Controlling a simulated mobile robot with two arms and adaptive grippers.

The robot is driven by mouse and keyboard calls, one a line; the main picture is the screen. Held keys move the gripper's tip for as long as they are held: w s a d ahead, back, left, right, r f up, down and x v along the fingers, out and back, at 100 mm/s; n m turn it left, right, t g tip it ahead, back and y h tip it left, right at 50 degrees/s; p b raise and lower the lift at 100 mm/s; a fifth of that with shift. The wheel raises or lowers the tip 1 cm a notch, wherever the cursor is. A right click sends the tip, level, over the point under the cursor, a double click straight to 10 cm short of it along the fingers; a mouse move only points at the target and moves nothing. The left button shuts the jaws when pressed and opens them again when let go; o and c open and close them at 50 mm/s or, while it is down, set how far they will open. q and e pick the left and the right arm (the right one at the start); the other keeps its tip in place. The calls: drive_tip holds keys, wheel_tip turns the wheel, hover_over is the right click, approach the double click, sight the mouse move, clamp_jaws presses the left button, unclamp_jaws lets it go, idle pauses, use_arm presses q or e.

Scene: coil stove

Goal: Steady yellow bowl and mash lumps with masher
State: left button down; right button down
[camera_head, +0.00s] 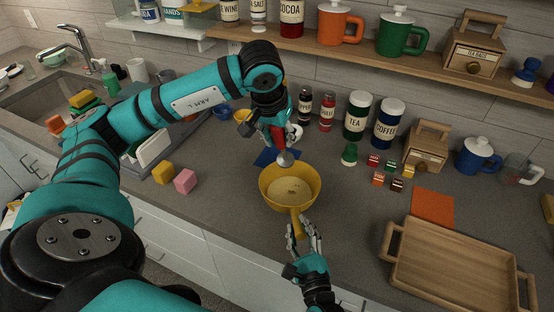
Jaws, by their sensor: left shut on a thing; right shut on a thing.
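The yellow bowl (267,192) sits on the grey counter near its front edge, with its handle pointing toward me. Pale, lumpy contents (290,187) cover its bottom. My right gripper (303,232) is shut on the bowl's yellow handle. My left gripper (283,127) is above and behind the bowl, shut on the masher (279,145). The masher has a red handle and a rounded metal end that shows just above the bowl's far rim, apart from the contents. My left gripper's fingers are partly hidden by my arm.
A wooden tray (394,272) lies at the right. A pink block (185,181) and a yellow block (163,172) stand left of the bowl. Tea (356,118) and coffee canisters (387,124) stand behind. A shelf (330,50) runs above. Bare counter lies right of the bowl.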

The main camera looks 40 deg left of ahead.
sight(283, 148)
use_arm(q)
drive_tip(key=shift+w+d+r, duration=0.25)
drive_tip(key=shift+w+r, duration=0.2)
drive_tip(key=shift+w+f, duration=0.1)
use_arm(e)
drive_tip(key=shift+w, duration=0.1)
use_arm(q)
wheel_tip(283, 148, down, 4)
drive_tip(key=shift+r, duration=0.25)
drive_tip(key=shift+f, duration=0.5)
